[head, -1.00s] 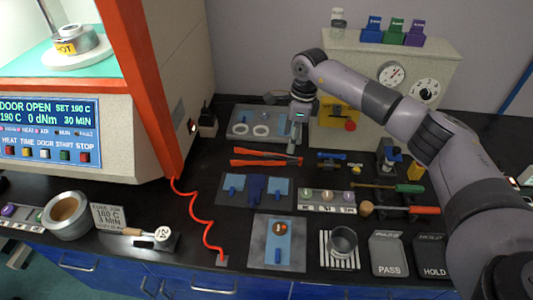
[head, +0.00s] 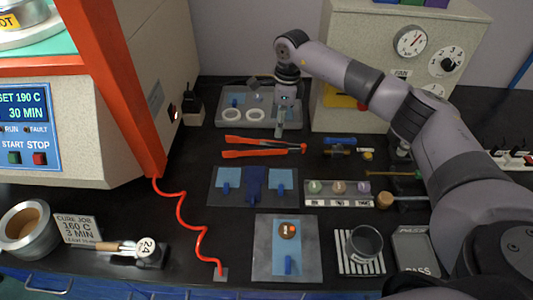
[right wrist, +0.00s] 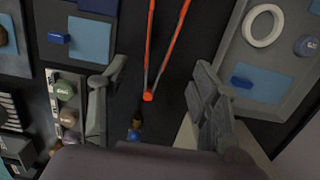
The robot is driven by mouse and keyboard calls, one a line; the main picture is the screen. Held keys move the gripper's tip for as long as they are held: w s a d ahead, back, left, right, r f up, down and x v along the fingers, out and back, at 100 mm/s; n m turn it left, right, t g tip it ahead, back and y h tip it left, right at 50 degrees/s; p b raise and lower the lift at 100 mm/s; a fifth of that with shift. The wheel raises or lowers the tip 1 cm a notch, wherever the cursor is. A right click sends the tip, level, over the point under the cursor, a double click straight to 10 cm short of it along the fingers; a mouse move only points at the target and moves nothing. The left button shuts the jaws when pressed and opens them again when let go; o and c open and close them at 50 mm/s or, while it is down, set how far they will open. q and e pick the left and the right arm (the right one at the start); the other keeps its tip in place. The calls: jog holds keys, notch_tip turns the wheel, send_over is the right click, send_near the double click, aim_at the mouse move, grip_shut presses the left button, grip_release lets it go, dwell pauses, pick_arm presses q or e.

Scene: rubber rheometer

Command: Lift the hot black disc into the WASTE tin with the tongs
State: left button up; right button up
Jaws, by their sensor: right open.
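Tongs with orange arms (head: 262,147) lie on the black bench, left of the centre in the head view. In the right wrist view the tongs (right wrist: 148,94) lie between my right gripper's spread fingers (right wrist: 152,85), not gripped. In the head view my right gripper (head: 279,128) points down just behind the tongs, open and empty. A machine part marked HOT (head: 18,25) shows at the top left; I cannot make out a black disc on it. I read no WASTE label. My left gripper is not in view.
In front lies a mat (head: 240,200) with blue pads. A red coiled cord (head: 184,215) crosses the bench from the machine. A PASS tray (head: 413,240) is at the right.

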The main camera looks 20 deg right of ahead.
aim_at(275, 144)
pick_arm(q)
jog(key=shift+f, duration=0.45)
pick_arm(e)
jog(key=shift+f, duration=0.45)
pick_arm(q)
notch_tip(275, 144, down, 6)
jog(key=b, duration=0.6)
pick_arm(e)
jog(key=f, duration=0.9)
jog(key=shift+w+a, duration=0.15)
jog(key=shift+a, duration=0.25)
jog(key=shift+r, duration=0.1)
jog(key=shift+c, duration=0.4)
jog(key=c, duration=0.6)
pick_arm(q)
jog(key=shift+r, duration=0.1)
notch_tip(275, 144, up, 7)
jog(key=p, duration=0.7)
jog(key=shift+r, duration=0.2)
pick_arm(e)
notch_tip(275, 144, up, 12)
